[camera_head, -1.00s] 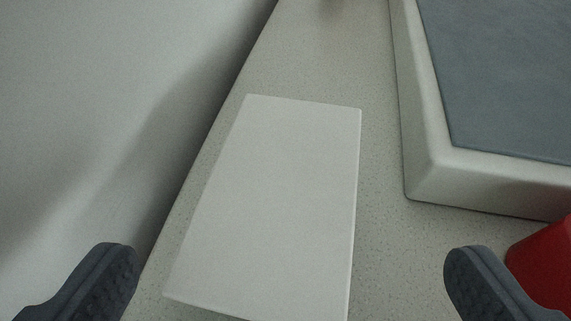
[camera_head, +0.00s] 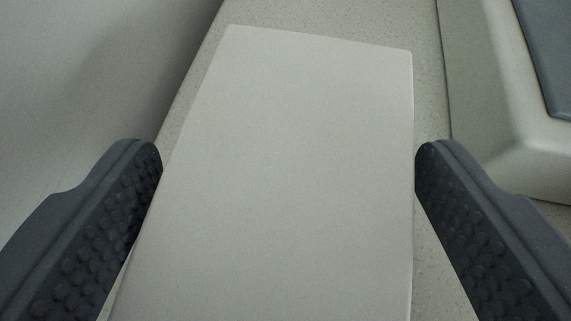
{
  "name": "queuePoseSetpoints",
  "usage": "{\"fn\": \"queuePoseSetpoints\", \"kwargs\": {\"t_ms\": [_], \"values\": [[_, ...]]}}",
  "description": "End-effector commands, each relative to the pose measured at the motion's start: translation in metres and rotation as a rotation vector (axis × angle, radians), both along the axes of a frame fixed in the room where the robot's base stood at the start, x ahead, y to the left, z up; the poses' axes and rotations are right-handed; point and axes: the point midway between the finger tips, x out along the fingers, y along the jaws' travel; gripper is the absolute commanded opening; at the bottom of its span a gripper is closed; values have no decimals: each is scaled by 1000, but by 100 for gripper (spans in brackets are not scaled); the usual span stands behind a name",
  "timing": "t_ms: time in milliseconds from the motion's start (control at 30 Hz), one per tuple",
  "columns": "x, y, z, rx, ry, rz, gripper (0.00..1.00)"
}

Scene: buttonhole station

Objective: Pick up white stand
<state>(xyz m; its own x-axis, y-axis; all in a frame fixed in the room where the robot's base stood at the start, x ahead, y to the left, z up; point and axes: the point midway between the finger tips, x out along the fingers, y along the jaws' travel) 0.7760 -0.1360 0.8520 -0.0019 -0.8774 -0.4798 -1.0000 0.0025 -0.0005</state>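The white stand (camera_head: 285,170) is a pale block with a flat top, in the middle of the view on the speckled counter. Its near end runs out of the bottom of the picture. My gripper (camera_head: 288,155) is open, with one dark, studded finger at the left side of the stand and the other at its right side. The fingertips appear very close to the stand's edges; I cannot tell whether they touch it.
A pale raised tray (camera_head: 490,110) with a grey inner surface (camera_head: 548,50) stands to the right on the speckled counter (camera_head: 430,250). A plain pale surface (camera_head: 80,80) lies beyond the counter's left edge.

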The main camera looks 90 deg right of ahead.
Motion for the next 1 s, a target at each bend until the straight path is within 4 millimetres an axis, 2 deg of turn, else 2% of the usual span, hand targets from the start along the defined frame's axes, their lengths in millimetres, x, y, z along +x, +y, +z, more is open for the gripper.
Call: {"fn": "queuePoseSetpoints", "kwargs": {"t_ms": [33, 100, 467, 567, 800, 1000], "values": [[0, 0, 0, 0, 2, -1, 61], [0, 0, 0, 0, 2, -1, 48], [0, 0, 6, 0, 0, -1, 47], [0, 1, 19, 0, -2, -1, 47], [0, 1, 64, 0, -1, -2, 46], [1, 1, 91, 0, -1, 0, 46]]}}
